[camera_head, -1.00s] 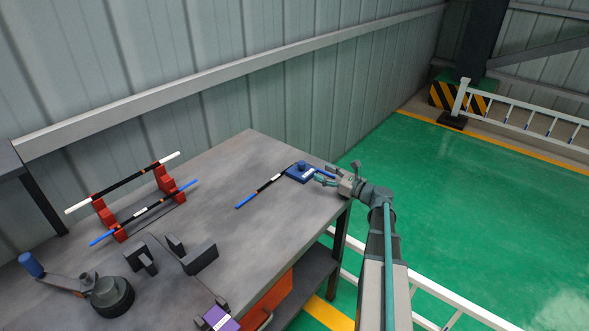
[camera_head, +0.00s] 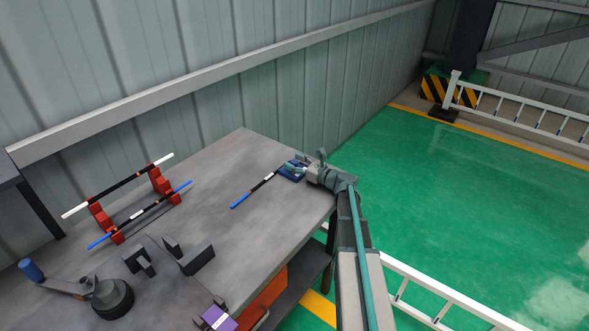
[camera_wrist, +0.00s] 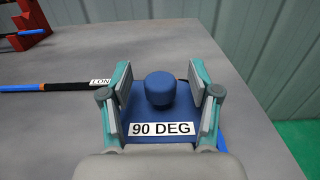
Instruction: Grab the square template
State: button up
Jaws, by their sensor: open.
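The square template is a flat blue block with a round blue knob on top and a "90 DEG" label. It (camera_wrist: 160,108) shows in the middle of the wrist view, and partly in the head view (camera_head: 288,175) at the right end of the grey table. My gripper (camera_wrist: 160,88) is open, with one finger on each side of the knob and a gap on both sides. In the head view my gripper (camera_head: 300,167) covers part of the template.
A rod (camera_head: 255,190) with a blue end lies beside the template on the grey table (camera_head: 215,215). Red stands (camera_head: 100,218) holding two rods stand at left. Dark angled blocks (camera_head: 196,258) and a clamp with a blue handle (camera_head: 30,268) are nearer the front.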

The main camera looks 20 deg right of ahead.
grip_shut()
dwell(0.3)
dwell(0.3)
